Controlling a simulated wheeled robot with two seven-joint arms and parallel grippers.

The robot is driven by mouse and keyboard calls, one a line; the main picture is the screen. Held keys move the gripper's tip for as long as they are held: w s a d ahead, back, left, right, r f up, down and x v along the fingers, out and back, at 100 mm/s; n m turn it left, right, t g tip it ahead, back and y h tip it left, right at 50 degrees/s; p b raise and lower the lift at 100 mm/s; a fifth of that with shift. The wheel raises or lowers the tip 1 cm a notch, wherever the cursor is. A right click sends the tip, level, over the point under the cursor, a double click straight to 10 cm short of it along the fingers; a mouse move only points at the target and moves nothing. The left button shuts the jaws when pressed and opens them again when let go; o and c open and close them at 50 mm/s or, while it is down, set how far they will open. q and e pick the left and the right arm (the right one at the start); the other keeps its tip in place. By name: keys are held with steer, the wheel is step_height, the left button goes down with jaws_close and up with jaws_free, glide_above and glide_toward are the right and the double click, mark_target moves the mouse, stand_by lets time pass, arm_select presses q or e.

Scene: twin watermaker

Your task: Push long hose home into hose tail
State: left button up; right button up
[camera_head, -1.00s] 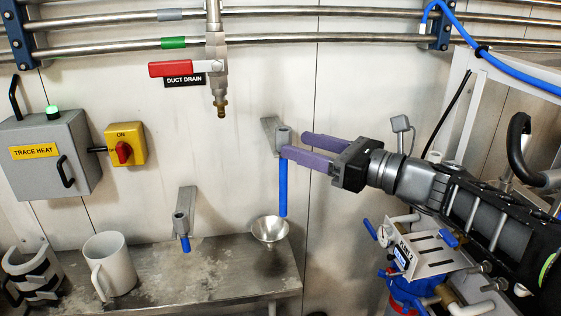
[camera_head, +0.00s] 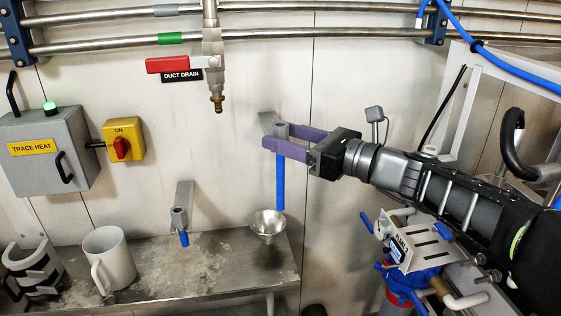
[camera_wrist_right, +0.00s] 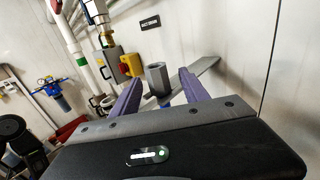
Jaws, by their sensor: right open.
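The long blue hose (camera_head: 281,185) hangs upright from a grey wall bracket (camera_head: 270,121), its top hidden by the fingers and holder. My right gripper (camera_head: 274,137) is open, its purple fingers reaching to either side of the bracket's round holder just above the blue length. The wrist view shows the grey holder (camera_wrist_right: 157,79) between the two fingers; I cannot tell whether they touch it. The brass hose tail (camera_head: 218,104) points down under the duct drain valve (camera_head: 212,62), up and left of my gripper, with nothing on it. My left gripper is not in view.
A shorter blue hose (camera_head: 184,239) hangs in a lower bracket. A metal funnel (camera_head: 267,226) stands below the long hose, and a white mug (camera_head: 109,258) stands on the steel shelf (camera_head: 190,278). The red valve handle (camera_head: 167,65) sticks out left. Open wall lies between hose and tail.

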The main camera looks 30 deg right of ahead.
mark_target(267, 132)
steer(key=x, duration=0.4)
steer(key=shift+w+a+p, duration=0.15)
steer(key=shift+p, duration=0.25)
jaws_close()
stand_by(0.5)
